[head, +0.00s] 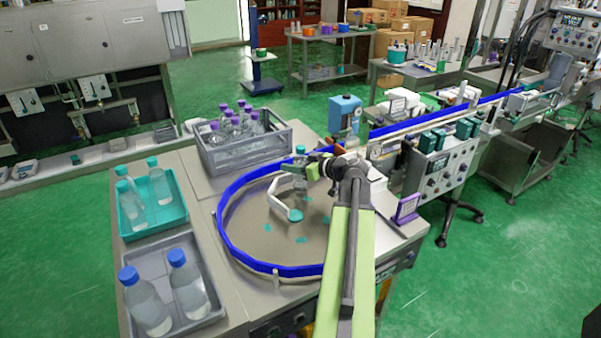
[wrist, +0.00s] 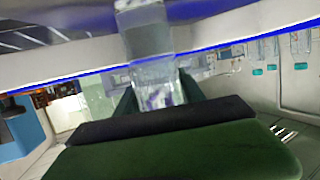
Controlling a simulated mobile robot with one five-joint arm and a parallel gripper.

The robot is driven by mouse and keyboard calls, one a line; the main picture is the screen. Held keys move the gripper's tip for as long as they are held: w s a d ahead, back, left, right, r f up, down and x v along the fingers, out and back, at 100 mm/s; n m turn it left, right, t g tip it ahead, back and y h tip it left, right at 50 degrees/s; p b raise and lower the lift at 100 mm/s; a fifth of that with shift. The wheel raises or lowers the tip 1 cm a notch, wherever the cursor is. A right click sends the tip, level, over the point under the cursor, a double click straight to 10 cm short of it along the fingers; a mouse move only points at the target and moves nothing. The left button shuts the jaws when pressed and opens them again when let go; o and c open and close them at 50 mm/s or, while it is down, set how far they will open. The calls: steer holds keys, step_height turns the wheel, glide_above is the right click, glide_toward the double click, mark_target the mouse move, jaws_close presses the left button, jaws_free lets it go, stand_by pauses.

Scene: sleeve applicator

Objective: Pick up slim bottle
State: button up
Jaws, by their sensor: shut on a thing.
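A slim clear bottle with a teal cap (head: 300,150) stands roughly upright over the round turntable (head: 262,250), near its far side. My gripper (head: 307,168) reaches it from the right and is shut on it. In the wrist view the clear body of the slim bottle (wrist: 150,40) sits between my gripper's fingers (wrist: 158,92). Its ends are partly cut off or hidden there. I cannot tell whether its base touches the turntable.
A blue rim and a white curved guide (head: 280,204) surround the turntable area, with several small teal pieces on the disc. On the left are a grey crate (head: 238,160) of purple-capped bottles, a teal tray (head: 150,228) and a grey tray (head: 205,322) with blue-capped bottles.

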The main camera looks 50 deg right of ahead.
mark_target(298, 159)
jaws_close()
steer(key=shift+r, duration=0.1)
steer(key=shift+s+d+r+p, duration=0.1)
steer(key=shift+s+r+p, duration=0.8)
steer(key=shift+r+p, duration=0.3)
steer(key=r+p+v, duration=0.1)
steer(key=p+v, duration=0.4)
steer(key=v, duration=0.8)
steer(key=shift+r+p, duration=0.4)
steer(key=shift+r, duration=0.05)
